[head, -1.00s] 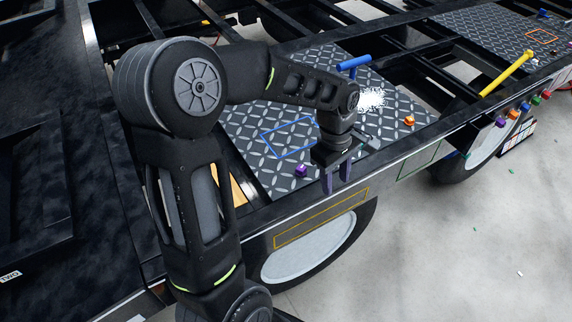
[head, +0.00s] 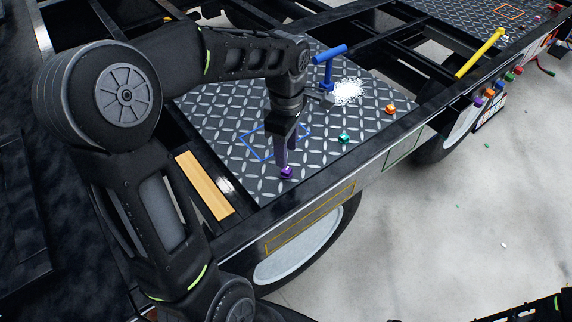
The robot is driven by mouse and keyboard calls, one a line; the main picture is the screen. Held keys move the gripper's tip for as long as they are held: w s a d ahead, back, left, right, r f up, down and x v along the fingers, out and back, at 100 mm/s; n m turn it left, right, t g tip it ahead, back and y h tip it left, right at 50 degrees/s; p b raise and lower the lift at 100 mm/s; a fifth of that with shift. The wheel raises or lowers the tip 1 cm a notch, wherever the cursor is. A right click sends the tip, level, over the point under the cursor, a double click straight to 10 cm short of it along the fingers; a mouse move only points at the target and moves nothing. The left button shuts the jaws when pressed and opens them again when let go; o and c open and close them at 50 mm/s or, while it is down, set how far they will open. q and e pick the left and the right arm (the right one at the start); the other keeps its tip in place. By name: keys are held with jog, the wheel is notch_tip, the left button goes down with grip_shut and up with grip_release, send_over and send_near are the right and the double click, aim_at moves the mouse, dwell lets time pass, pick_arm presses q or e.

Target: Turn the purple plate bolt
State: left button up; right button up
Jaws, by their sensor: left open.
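The purple plate bolt (head: 286,173) sits near the front left corner of the diamond-pattern plate (head: 220,106). My left gripper (head: 285,163) points down right above the bolt, its purple fingers at or around it. The fingers are open; I cannot tell whether they touch the bolt. My right gripper is not in view; only a piece of dark arm shows at the bottom right.
A teal bolt (head: 344,138) and an orange bolt (head: 390,108) sit along the plate's front edge. A blue-handled tool (head: 328,62) stands behind, beside a white scribbled patch (head: 348,91). A yellow bar (head: 480,53) lies at right. A wooden strip (head: 204,184) lies left of the plate.

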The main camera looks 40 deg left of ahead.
aim_at(287, 170)
pick_arm(q)
notch_tip(287, 170, down, 7)
jog(key=shift+r+p, duration=0.2)
jog(key=shift+p, duration=0.15)
grip_shut()
dwell(0.3)
